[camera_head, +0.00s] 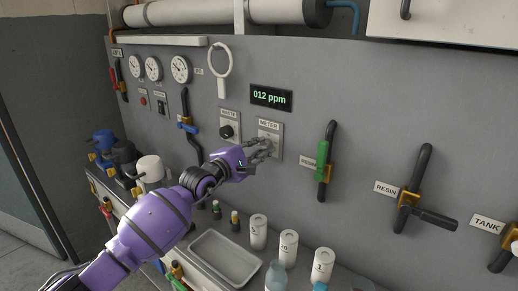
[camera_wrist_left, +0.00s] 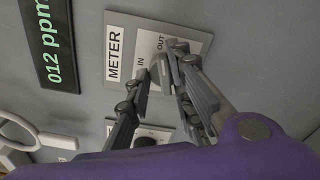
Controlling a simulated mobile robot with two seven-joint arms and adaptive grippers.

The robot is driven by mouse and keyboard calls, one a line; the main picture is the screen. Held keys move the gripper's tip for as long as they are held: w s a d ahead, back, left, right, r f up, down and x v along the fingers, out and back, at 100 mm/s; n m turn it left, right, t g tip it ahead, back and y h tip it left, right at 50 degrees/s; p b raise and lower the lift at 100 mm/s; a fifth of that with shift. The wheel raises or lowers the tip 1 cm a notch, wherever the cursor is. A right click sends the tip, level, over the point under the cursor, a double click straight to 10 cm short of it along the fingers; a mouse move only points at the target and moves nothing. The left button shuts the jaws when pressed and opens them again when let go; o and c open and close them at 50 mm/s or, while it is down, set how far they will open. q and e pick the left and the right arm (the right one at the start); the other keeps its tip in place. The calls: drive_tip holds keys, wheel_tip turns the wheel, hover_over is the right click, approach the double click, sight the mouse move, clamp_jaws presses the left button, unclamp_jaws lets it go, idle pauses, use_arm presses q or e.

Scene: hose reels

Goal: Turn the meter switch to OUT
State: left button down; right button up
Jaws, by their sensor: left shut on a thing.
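The METER switch plate (camera_head: 276,133) is on the grey panel, below the black display (camera_head: 271,97) that reads 012 ppm. In the left wrist view the plate (camera_wrist_left: 137,34) carries the labels METER, IN and OUT. My left gripper (camera_head: 265,144) reaches the plate from the lower left. In the left wrist view its fingers (camera_wrist_left: 162,74) are shut on the small switch handle between the IN and OUT marks. The fingers cover most of the handle, so I cannot tell which mark it points to. My right gripper is not in view.
A black knob (camera_head: 227,131) sits on a plate just left of the switch. A green-handled valve (camera_head: 322,160) and the RESIN valve (camera_head: 408,198) stand to the right. White bottles (camera_head: 289,245) and a grey tray (camera_head: 224,259) stand on the shelf below.

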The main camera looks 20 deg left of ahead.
use_arm(q)
drive_tip(key=shift+d+r+m, duration=0.1)
drive_tip(key=shift+r+m, duration=0.2)
drive_tip(key=shift+m, duration=0.2)
drive_tip(key=c, duration=1.6)
unclamp_jaws()
drive_tip(key=shift+s+f, duration=0.1)
drive_tip(key=shift+f, duration=0.05)
drive_tip(key=v, duration=1.2)
drive_tip(key=shift+d, duration=0.1)
